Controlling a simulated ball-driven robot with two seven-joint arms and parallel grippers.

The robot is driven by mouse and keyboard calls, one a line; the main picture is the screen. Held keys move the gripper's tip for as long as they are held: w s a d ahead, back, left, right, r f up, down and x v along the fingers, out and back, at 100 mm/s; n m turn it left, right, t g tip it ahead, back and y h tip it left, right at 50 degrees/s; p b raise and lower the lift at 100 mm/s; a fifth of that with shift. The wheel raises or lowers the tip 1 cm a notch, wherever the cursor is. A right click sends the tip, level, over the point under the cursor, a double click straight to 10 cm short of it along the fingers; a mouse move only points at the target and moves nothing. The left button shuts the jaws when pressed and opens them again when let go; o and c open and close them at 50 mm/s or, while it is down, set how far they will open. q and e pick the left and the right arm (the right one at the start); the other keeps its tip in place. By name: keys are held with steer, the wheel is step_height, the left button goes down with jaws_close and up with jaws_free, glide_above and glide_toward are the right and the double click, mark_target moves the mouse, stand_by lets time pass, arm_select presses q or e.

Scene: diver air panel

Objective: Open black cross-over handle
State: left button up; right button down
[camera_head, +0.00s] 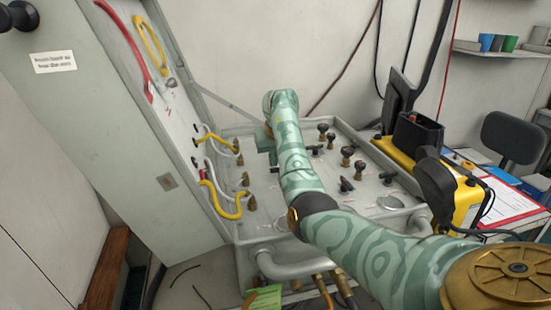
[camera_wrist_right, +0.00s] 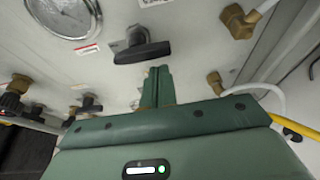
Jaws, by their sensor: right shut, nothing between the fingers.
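Several black handles stand on the grey panel (camera_head: 325,200); their labels are too small to read, so I cannot tell for sure which is the cross-over one. In the right wrist view, a black bar handle (camera_wrist_right: 142,52) lies just beyond my right gripper's fingertips (camera_wrist_right: 158,72), with a small gap between them. The fingers are shut together with nothing between them. In the head view my right gripper (camera_head: 272,157) is at the panel's left-centre, partly hidden by my arm, which also covers part of the panel. My left gripper is out of view.
A round gauge (camera_wrist_right: 65,15) and a brass fitting (camera_wrist_right: 238,22) flank the handle in the wrist view. Yellow hoses (camera_head: 222,205) run to brass fittings along the panel's left side. A yellow case (camera_head: 466,205) and a clipboard (camera_head: 510,202) stand at right.

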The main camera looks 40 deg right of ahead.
mark_target(273, 170)
steer(key=shift+s+a, duration=0.2)
steer(key=shift+s, duration=0.15)
steer(key=shift+a+f, duration=0.1)
steer(key=shift+f, duration=0.05)
steer(key=shift+s, duration=0.1)
steer(key=shift+a+n+y, duration=0.25)
steer(key=shift+n+y, duration=0.15)
steer(key=shift+n, duration=0.8)
steer(key=shift+s+a+n+y, duration=0.1)
steer(key=shift+s+n+y, duration=0.1)
steer(key=shift+n, duration=0.4)
steer(key=shift+s+a+n+y, duration=0.1)
steer(key=shift+n+y, duration=0.1)
steer(key=shift+n, duration=0.4)
steer(key=n, duration=0.2)
steer(key=n+y+p, duration=0.1)
steer(key=shift+s+a, duration=0.15)
steer(key=shift+s, duration=0.1)
steer(key=n, duration=0.2)
steer(key=n+y+p, duration=0.1)
steer(key=n, duration=0.1)
steer(key=shift+s, duration=0.35)
steer(key=shift+s+n+g+y+p, duration=0.25)
steer(key=shift+n+g+y, duration=0.05)
steer(key=shift+n, duration=0.7)
steer(key=shift+s+n+g+y+p, duration=0.2)
steer(key=shift+n+g+y+p, duration=0.1)
steer(key=shift+n, duration=0.7)
steer(key=shift+s, duration=0.15)
